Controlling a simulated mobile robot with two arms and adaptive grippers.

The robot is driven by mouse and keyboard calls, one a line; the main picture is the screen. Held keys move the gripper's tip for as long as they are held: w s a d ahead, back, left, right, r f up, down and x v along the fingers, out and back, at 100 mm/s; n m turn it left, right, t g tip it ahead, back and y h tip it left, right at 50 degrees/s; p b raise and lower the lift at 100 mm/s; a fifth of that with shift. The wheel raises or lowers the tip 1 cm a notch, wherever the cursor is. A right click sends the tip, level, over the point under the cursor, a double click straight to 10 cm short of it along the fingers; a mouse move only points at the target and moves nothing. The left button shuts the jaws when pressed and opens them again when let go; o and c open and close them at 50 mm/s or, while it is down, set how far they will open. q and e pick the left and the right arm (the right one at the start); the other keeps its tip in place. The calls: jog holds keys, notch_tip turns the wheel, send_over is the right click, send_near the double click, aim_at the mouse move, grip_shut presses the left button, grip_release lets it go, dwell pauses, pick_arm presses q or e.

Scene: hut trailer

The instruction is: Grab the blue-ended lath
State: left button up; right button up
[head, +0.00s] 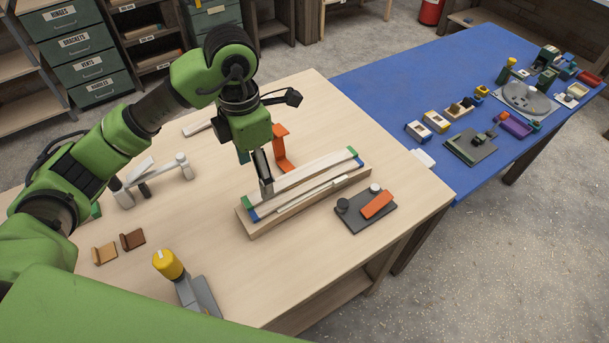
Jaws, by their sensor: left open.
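The blue-ended lath (305,194) is a pale strip with blue tips. It lies along the front of a wooden block (310,203) on the pale table. A green-ended lath (312,171) lies beside it on the far side. My left gripper (267,190) points down over the near-left part of the laths. It is open and seems to hold nothing. Its fingers hide part of the green-ended lath, and I cannot tell whether they touch either lath. My right gripper is not in view.
A dark plate (352,222) with an orange piece lies right of the block. An orange bracket (281,145) stands behind it. A yellow-topped tool (168,264) and small brown holders (132,240) are at the front left. A blue table (400,85) adjoins on the right.

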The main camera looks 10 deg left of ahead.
pick_arm(q)
send_over(259, 201)
jog(key=f, duration=0.5)
jog(key=shift+w+d+p, duration=0.15)
jog(key=shift+d+p, duration=0.1)
jog(key=shift+p, duration=0.15)
jog(key=shift+f, duration=0.25)
jog(key=shift+a+f, duration=0.1)
jog(key=shift+f, duration=0.1)
jog(key=f+p, duration=0.1)
jog(key=f, duration=0.1)
jog(key=f+p, duration=0.1)
jog(key=f, duration=0.1)
jog(key=shift+s+a+f+p, duration=0.1)
jog(key=shift+s+a+p, duration=0.15)
jog(key=shift+p, duration=0.1)
jog(key=shift+w+f, duration=0.1)
jog(key=shift+f, duration=0.2)
jog(key=c, duration=1.2)
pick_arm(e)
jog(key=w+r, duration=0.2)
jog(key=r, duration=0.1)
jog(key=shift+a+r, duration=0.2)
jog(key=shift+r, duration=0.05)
